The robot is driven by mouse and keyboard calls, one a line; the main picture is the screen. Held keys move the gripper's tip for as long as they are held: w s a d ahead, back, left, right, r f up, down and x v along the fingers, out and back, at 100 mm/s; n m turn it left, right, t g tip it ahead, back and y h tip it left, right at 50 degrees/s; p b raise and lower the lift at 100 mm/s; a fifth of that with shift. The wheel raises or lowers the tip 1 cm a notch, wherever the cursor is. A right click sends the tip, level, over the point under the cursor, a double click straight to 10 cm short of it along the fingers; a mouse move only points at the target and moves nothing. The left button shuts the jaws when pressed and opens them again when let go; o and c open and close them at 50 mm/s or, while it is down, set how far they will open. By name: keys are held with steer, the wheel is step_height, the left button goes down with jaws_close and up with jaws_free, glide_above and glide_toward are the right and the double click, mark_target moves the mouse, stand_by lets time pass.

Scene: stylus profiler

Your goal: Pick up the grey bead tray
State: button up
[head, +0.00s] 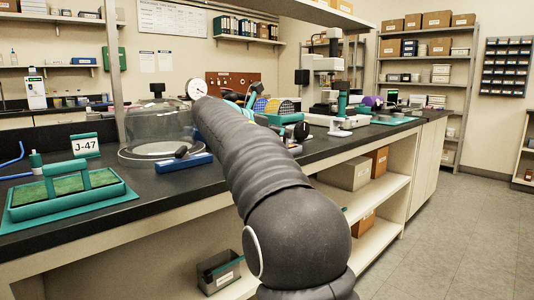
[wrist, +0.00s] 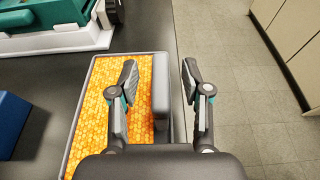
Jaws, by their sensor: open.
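The grey bead tray (wrist: 81,112) shows in the wrist view, a shallow grey-rimmed tray filled with orange-yellow beads. It lies on the dark bench top near the bench edge. A raised grey bar (wrist: 161,92) stands along its right side. My gripper (wrist: 158,82) is open, with one finger to each side of this bar; a gap shows on both sides. My wrist hides the near end of the tray. In the head view my arm hides the gripper, and I cannot make out the tray.
A blue object (wrist: 10,122) lies left of the tray, and a green-and-white device (wrist: 55,38) stands beyond it. In the head view a green tray (head: 68,199), a glass dome (head: 157,130) and a blue block (head: 183,162) are on the bench. Floor (wrist: 237,80) is open at right.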

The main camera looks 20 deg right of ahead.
steer(key=shift+w+d+f, duration=0.1)
steer(key=shift+d, duration=0.15)
jaws_close()
steer(key=shift+r+p, duration=0.35)
steer(key=shift+r, duration=0.55)
steer(key=r, duration=0.1)
steer(key=r+p, duration=0.1)
steer(key=r, duration=0.1)
steer(key=shift+s+d, duration=0.1)
steer(key=shift+s, duration=0.25)
steer(key=s+d+r, duration=0.3)
steer(key=s+r, duration=0.3)
steer(key=s, duration=0.4)
steer(key=shift+s+d+r, duration=0.15)
steer(key=shift+s+d, duration=0.05)
steer(key=shift+d, duration=0.05)
steer(key=c, duration=0.9)
jaws_free()
jaws_close()
